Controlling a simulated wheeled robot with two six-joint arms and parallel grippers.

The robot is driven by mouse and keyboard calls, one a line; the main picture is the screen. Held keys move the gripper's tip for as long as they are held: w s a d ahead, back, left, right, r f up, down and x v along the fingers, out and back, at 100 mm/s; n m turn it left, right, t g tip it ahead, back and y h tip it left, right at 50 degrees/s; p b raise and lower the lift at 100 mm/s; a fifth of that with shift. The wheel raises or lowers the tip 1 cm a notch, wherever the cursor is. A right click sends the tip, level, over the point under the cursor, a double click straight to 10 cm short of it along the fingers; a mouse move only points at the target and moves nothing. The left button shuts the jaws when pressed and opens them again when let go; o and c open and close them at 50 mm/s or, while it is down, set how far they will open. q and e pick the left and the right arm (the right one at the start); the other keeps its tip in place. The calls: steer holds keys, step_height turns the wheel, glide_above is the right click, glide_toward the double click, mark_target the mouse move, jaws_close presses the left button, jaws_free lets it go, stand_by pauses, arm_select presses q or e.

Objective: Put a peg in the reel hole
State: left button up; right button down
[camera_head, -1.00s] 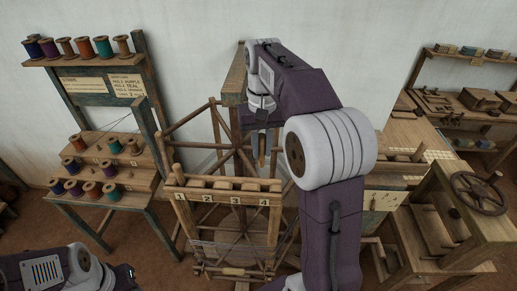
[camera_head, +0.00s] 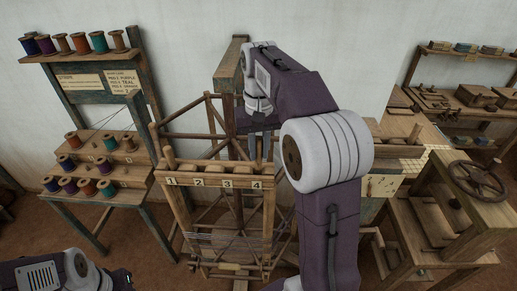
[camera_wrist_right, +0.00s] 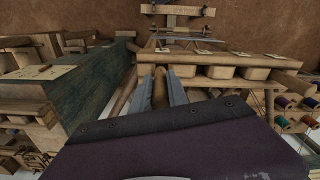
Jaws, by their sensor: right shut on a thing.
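The wooden reel stand (camera_head: 213,181) is left of centre in the head view, with a front rail numbered 1 to 4 and spoked beams behind it. My right gripper (camera_head: 257,130) is low over the back right part of the stand. It is shut on a wooden peg, which shows between the two grey fingers in the right wrist view (camera_wrist_right: 160,88). The peg's far end and the reel hole are hidden, so I cannot tell whether they touch. An upright wooden peg (camera_head: 168,158) stands near number 1. My left gripper (camera_head: 125,277) is at the lower left edge; its fingers are not clear.
A blue-green rack (camera_head: 98,100) with several thread spools stands at the left. A wooden post (camera_head: 230,65) rises behind the reel. A bench with a handwheel (camera_head: 478,180) is at the right. Bare floor shows between the rack and the reel stand.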

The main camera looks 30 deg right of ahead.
mark_target(258, 160)
steer(key=shift+w+f+b, duration=0.25)
steer(key=shift+f+b, duration=0.05)
steer(key=shift+f, duration=0.25)
steer(key=shift+w+f+b, duration=0.25)
steer(key=shift+f, duration=0.7)
steer(key=shift+s+f+b, duration=0.2)
steer(key=shift+f+b, duration=0.3)
steer(key=shift+b, duration=0.2)
steer(key=shift+f, duration=0.15)
steer(key=shift+w+d, duration=0.1)
steer(key=shift+w, duration=0.1)
steer(key=c, duration=1.2)
jaws_free()
steer(key=shift+s, duration=0.1)
steer(key=o, duration=0.4)
